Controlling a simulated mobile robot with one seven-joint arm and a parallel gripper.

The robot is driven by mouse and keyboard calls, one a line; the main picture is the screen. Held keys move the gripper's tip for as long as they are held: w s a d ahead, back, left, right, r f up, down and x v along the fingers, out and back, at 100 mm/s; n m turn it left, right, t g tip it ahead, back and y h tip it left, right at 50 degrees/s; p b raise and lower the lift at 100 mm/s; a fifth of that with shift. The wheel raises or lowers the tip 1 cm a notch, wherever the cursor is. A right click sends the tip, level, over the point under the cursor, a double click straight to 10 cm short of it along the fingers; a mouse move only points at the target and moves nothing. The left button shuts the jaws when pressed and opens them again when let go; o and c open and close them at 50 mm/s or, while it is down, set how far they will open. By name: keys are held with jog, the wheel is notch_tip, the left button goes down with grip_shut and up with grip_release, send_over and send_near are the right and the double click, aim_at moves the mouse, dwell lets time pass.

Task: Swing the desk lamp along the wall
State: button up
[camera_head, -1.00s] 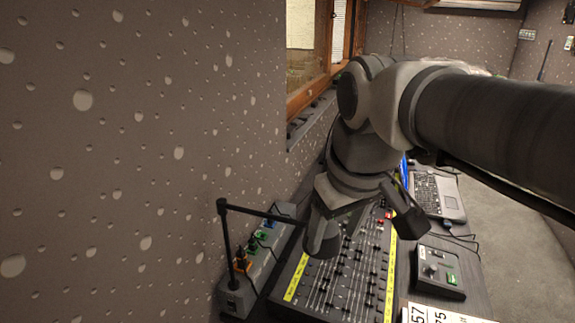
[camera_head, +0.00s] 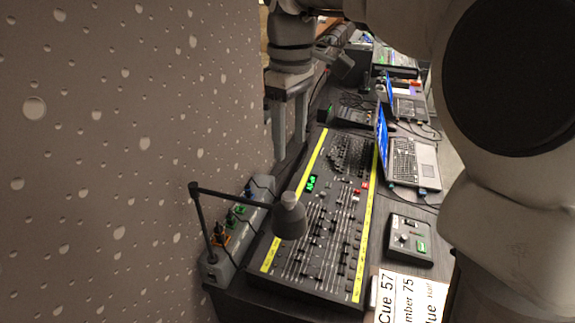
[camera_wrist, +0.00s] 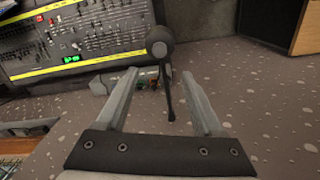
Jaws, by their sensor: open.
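The desk lamp (camera_head: 288,217) is dark grey, with a thin jointed arm rising from a grey power strip by the wall and its head hanging over the near left part of the fader board. In the wrist view the lamp's round head (camera_wrist: 160,42) and thin arm show between and beyond the fingers. My gripper (camera_head: 288,148) is open and empty, pointing down near the wall, beyond the lamp head and apart from it. It also shows in the wrist view (camera_wrist: 160,92) with its two fingers spread. The speckled grey wall (camera_head: 110,160) fills the left side.
The fader board (camera_head: 330,215) with yellow strips lies under the lamp. The power strip (camera_head: 240,230) with several plugs runs along the wall. A small control box (camera_head: 410,240), a laptop (camera_head: 410,160) and printed cue sheets (camera_head: 400,298) lie to the right.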

aim_at(290, 196)
notch_tip(290, 196, down, 14)
jog(key=shift+f, duration=0.1)
dwell(0.4)
grip_shut()
dwell(1.2)
